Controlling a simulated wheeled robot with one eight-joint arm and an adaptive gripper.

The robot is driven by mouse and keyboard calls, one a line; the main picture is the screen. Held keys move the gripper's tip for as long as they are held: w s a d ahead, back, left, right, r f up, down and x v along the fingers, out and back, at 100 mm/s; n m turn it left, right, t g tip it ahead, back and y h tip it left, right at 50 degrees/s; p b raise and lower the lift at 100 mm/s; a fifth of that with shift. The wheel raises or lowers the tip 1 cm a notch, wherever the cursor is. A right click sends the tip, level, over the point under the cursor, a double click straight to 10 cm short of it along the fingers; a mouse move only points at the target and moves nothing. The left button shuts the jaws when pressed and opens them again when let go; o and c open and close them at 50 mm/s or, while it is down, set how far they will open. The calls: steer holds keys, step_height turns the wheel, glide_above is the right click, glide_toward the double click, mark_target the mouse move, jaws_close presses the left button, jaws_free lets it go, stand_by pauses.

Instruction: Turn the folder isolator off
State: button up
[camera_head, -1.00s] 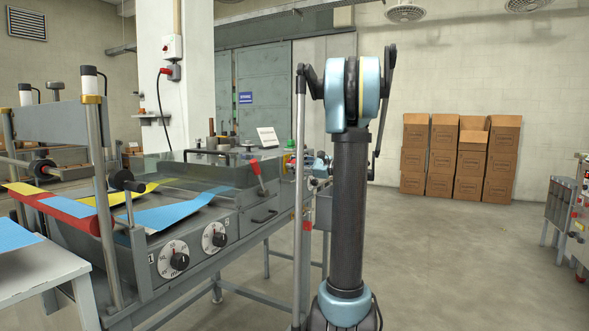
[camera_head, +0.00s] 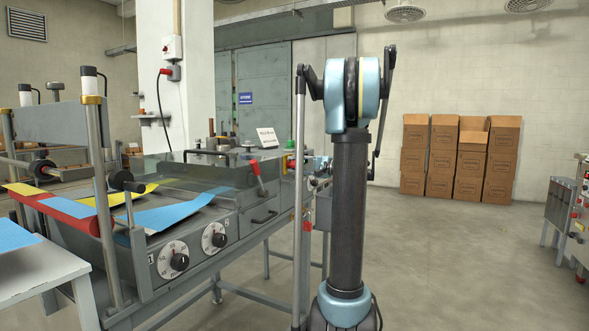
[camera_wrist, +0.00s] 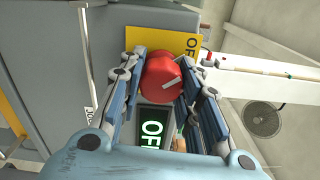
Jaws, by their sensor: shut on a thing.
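A red rotary knob (camera_wrist: 160,80) with a white pointer line sits in front of a yellow plate (camera_wrist: 145,42) in the wrist view. The pointer line slants up to the right in that view. Letters "OF" show at the plate's right side; the rest is hidden. My gripper (camera_wrist: 163,58) has one finger on each side of the knob and is shut on it. A black label (camera_wrist: 152,126) with pale letters, seemingly "OFF", shows below the knob, partly covered by my gripper. In the head view, my arm largely hides the knob area.
The grey machine (camera_head: 235,205) carries two dials (camera_head: 215,237), a red-handled lever (camera_head: 256,168) and a white card (camera_head: 267,138). A white table (camera_head: 40,270) stands at the left. Brown boxes (camera_head: 470,160) are stacked by the far wall. The floor to the right is open.

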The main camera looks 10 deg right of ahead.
steer(key=shift+d+f+n, duration=0.1)
steer(key=shift+n, duration=0.5)
steer(key=o, duration=1.1)
steer(key=shift+v, duration=6)
steer(key=shift+f, duration=0.1)
